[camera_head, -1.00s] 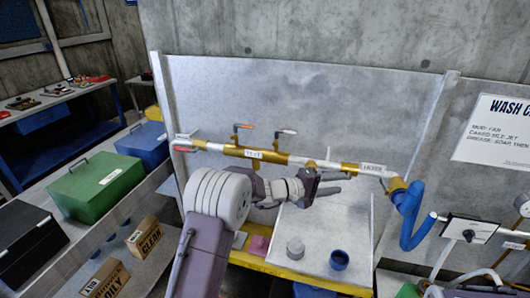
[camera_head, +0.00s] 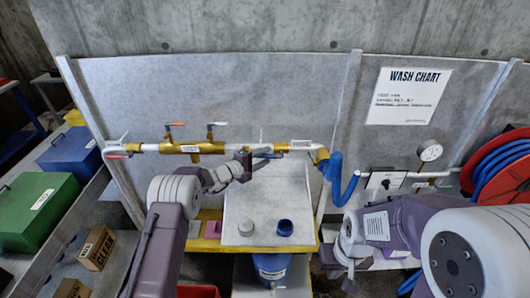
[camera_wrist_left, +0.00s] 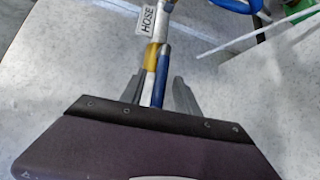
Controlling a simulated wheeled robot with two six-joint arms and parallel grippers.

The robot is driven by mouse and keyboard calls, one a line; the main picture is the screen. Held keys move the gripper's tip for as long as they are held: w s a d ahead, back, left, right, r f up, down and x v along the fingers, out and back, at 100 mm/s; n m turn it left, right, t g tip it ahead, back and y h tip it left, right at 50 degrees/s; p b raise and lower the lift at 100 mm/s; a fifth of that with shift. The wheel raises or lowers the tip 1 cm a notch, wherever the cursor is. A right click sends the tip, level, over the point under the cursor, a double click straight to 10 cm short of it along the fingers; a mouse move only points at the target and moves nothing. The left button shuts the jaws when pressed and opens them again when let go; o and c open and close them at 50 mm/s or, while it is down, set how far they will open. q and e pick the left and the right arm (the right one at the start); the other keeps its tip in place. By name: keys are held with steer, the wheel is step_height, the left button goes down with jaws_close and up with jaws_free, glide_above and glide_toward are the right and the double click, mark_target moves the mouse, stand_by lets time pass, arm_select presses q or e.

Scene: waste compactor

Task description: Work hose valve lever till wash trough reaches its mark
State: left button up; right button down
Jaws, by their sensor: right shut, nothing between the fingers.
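The hose valve (camera_head: 282,147) is a brass fitting on the wall pipe, left of the HOSE label (camera_head: 300,145). In the left wrist view its blue lever (camera_wrist_left: 161,82) lies beside a yellow part (camera_wrist_left: 150,68), pointing back toward my left gripper (camera_wrist_left: 159,94). The two grey fingers stand on either side of the lever, with gaps showing. In the head view my left gripper (camera_head: 262,155) is at the pipe, just left of the valve. My right gripper (camera_head: 350,284) is low at the lower right, shut and empty. I cannot make out the wash trough's mark.
A blue hose (camera_head: 342,180) hangs from the pipe's right end. A gauge (camera_head: 430,151) and hose reel (camera_head: 502,165) are at right.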

arm_select(q)
steer(key=shift+w+d+f, duration=0.1)
steer(key=shift+w+d, duration=0.1)
steer(key=shift+d, duration=0.05)
jaws_close()
stand_by(1.4)
